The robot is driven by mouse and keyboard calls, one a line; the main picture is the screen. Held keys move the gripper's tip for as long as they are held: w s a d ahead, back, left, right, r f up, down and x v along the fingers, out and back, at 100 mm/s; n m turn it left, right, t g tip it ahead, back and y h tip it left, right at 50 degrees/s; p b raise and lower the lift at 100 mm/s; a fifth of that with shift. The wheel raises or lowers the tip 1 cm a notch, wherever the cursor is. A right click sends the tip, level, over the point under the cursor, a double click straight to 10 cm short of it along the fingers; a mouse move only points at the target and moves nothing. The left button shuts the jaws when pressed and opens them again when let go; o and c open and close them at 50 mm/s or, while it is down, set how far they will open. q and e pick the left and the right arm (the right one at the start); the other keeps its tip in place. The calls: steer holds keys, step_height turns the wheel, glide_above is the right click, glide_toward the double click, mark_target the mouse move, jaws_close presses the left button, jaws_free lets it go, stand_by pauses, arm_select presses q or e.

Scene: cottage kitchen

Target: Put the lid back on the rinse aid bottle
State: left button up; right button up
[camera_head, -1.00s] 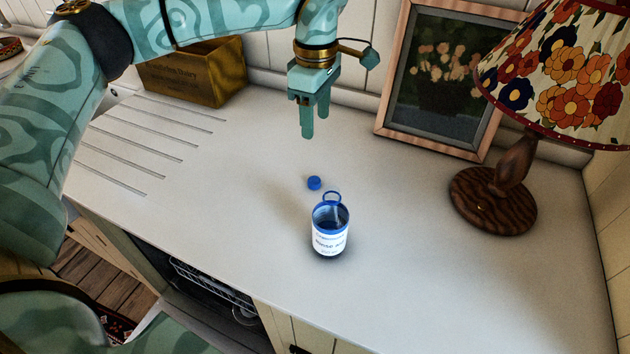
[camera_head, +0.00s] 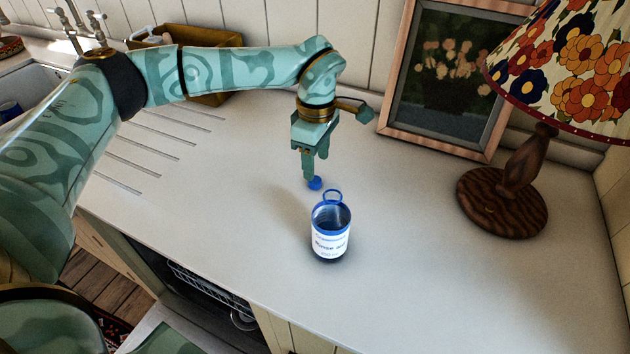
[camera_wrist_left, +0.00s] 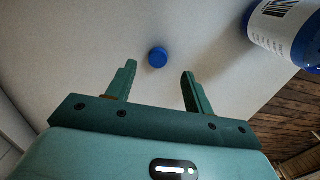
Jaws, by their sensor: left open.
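The rinse aid bottle (camera_head: 330,243) stands upright and uncapped on the counter, with a white label and a blue ring at its top. It also shows at the upper right of the left wrist view (camera_wrist_left: 285,28). The small round blue lid (camera_head: 315,184) lies on the counter just behind the bottle. In the left wrist view the lid (camera_wrist_left: 158,57) is centred between and beyond the fingertips. My left gripper (camera_head: 308,172) points down just above the lid, open and empty, and partly covers it in the head view. My right gripper is not in view.
A framed flower picture (camera_head: 441,75) leans on the back wall. A lamp with a wooden base (camera_head: 502,202) stands at the right. A brown box (camera_head: 216,42) is behind my left arm. An open dishwasher (camera_head: 205,290) lies below the front edge. The counter around the bottle is clear.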

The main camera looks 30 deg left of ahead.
mark_target(315, 180)
arm_select(q)
steer(key=shift+f, duration=0.15)
steer(key=f, duration=0.1)
steer(key=f+b, duration=0.1)
steer(key=f, duration=0.1)
steer(key=f+b, duration=0.1)
steer(key=f, duration=0.1)
steer(key=shift+w+a, duration=0.15)
steer(key=shift+a, duration=0.1)
steer(key=c, duration=1.1)
